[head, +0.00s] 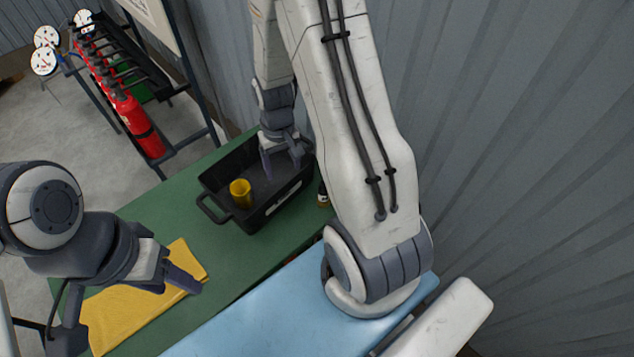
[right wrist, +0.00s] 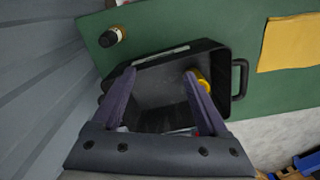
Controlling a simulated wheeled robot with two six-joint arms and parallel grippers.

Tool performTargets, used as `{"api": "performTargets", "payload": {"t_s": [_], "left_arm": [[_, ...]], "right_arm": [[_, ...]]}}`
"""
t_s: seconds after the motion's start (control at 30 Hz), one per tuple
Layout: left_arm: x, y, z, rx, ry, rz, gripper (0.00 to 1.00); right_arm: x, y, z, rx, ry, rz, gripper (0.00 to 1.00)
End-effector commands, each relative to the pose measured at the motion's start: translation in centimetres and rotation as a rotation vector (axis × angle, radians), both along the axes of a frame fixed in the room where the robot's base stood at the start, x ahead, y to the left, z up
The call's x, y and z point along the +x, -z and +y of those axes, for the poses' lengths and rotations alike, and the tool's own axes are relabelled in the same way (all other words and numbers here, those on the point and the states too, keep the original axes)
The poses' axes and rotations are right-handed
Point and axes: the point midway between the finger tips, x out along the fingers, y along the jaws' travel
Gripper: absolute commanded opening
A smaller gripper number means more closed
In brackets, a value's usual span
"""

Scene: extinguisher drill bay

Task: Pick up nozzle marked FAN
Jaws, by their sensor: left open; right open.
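A yellow cup-shaped piece (head: 241,193), possibly a nozzle, is in the black crate (head: 222,183) on the green table. No FAN marking can be read. My right gripper (head: 282,168) is open and empty over the crate, with its fingers pointing down. In the right wrist view its fingers (right wrist: 160,75) spread over the crate (right wrist: 240,75). The yellow piece (right wrist: 204,79) is partly hidden behind the right-hand finger there. Small red and white bits show low between the fingers, too hidden to identify. My left gripper (head: 182,280) is open above a yellow cloth (head: 135,308).
A dark bottle-like object (head: 322,196) stands outside the crate; it also shows in the right wrist view (right wrist: 111,37). A light blue surface (head: 250,325) lies in front. A rack of red extinguishers (head: 137,122) stands at far left. A corrugated wall (head: 510,120) bounds the right.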

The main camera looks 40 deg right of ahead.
Motion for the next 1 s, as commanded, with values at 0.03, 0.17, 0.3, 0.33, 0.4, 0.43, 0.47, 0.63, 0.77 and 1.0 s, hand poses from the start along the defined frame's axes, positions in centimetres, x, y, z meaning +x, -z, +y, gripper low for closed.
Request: {"api": "performTargets", "payload": {"t_s": [0.03, 0.17, 0.3, 0.33, 0.4, 0.43, 0.47, 0.63, 0.77, 1.0], "left_arm": [[0.0, -0.9, 0.0, 0.0, 0.0, 0.0, 0.55], [0.0, -1.6, 0.0, 0.0, -0.001, 0.0, 0.55], [0.0, -1.9, 0.0, 0.0, -0.001, 0.0, 0.55], [0.0, -2.0, 0.0, 0.0, -0.001, 0.0, 0.55], [0.0, -2.2, 0.0, 0.001, -0.001, 0.001, 0.55], [0.0, -2.3, 0.0, 0.001, -0.001, 0.001, 0.55], [0.0, -2.4, 0.0, 0.001, -0.001, 0.001, 0.55], [0.0, -2.9, 0.0, 0.0, -0.001, 0.0, 0.55], [0.0, -3.0, 0.0, 0.0, -0.001, 0.0, 0.55], [0.0, -3.6, 0.0, 0.0, 0.0, 0.0, 0.55]], "right_arm": [[-0.4, 1.4, -2.9, 0.001, 0.078, 0.015, 0.77], [-1.4, 4.9, -7.7, -0.001, 0.207, 0.019, 0.77], [-2.4, 7.0, -10.2, -0.001, 0.276, 0.021, 0.77], [-2.5, 7.3, -10.4, -0.001, 0.282, 0.02, 0.77], [-2.7, 8.1, -10.7, -0.001, 0.291, 0.022, 0.77], [-2.7, 8.6, -10.7, 0.0, 0.291, 0.023, 0.77], [-2.7, 9.0, -10.7, -0.001, 0.291, 0.022, 0.77], [-2.7, 11.3, -10.6, -0.001, 0.29, 0.022, 0.77], [-2.7, 12.4, -10.6, -0.001, 0.289, 0.021, 0.77], [-2.9, 14.5, -10.6, 0.0, 0.288, 0.023, 0.77]]}}
